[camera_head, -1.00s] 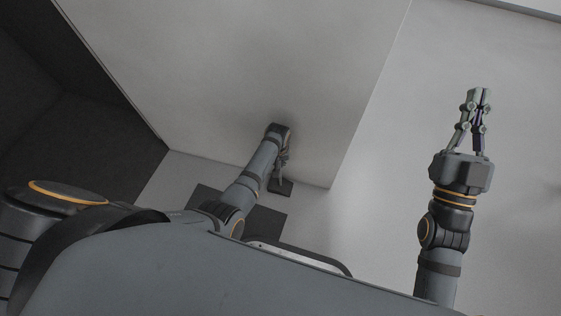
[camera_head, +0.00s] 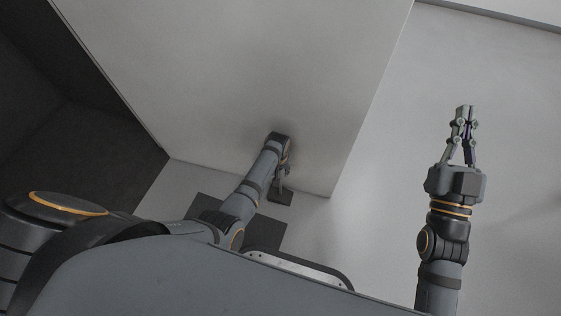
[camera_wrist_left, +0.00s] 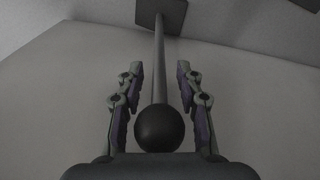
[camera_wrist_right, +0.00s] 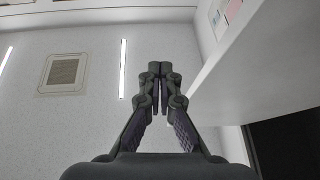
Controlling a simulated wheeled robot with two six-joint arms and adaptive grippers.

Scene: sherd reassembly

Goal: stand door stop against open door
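The door (camera_head: 250,80) is a large pale grey panel across the upper middle of the head view. The door stop is a thin rod with a black ball (camera_wrist_left: 159,126) at one end and a dark square base (camera_wrist_left: 160,12) at the other. My right gripper (camera_head: 466,110) is shut and empty, right of the door.
A dark flat square (camera_head: 265,226) lies on the floor near my left arm. Dark surfaces fill the left of the head view. The pale floor (camera_head: 385,140) right of the door is clear.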

